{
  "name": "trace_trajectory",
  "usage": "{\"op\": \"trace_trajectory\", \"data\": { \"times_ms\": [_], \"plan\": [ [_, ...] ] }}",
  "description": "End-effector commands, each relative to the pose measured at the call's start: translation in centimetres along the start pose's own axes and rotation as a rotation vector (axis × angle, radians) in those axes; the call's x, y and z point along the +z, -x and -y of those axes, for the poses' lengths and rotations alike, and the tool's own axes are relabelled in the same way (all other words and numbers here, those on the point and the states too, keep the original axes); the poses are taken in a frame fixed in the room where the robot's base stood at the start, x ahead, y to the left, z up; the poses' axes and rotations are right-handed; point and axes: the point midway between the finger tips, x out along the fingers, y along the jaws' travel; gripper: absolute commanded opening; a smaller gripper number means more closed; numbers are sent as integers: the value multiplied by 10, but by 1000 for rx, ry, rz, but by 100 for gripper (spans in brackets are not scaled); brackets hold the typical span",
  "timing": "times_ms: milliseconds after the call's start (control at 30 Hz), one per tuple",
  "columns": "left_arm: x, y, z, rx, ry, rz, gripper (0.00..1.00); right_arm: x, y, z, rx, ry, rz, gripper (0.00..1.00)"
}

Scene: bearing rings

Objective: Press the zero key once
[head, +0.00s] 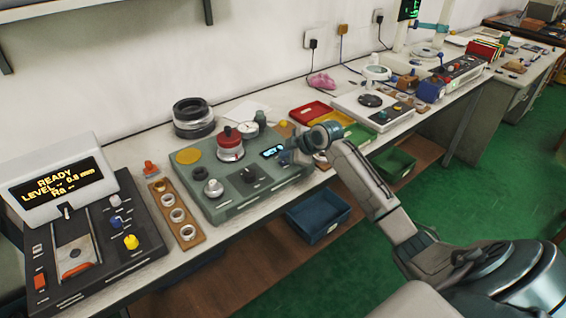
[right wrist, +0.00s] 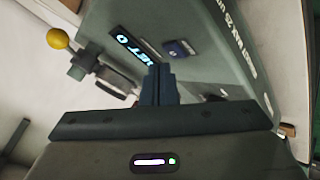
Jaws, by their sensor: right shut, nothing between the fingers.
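A grey-green bearing gauge (head: 250,185) stands on the bench with a small lit display (head: 272,151) at its right end. In the right wrist view the display (right wrist: 133,48) shows bright characters, and a small dark blue key (right wrist: 181,48) sits beside it, probably the zero key. My right gripper (head: 287,157) is over the right end of the gauge. In the right wrist view its fingers (right wrist: 158,72) are shut and empty, with their tips close to the display and key. I cannot tell whether they touch. In the head view the gripper hides the key. My left gripper is not in view.
A wooden strip with several rings (head: 178,215) lies left of the gauge, beside a dark roughness tester (head: 95,250) reading READY. Black rings (head: 193,118) stand behind. Red (head: 311,113) and yellow trays lie right. A blue bin (head: 318,215) is below the bench edge.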

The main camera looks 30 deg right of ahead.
Motion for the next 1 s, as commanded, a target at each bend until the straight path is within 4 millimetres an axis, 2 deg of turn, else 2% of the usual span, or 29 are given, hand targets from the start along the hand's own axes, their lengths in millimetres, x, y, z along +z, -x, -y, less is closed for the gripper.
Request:
{"op": "trace_trajectory", "data": {
  "times_ms": [1000],
  "plan": [
    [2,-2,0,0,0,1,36,6,-9,7,-1,-1,0,0]
  ]
}}
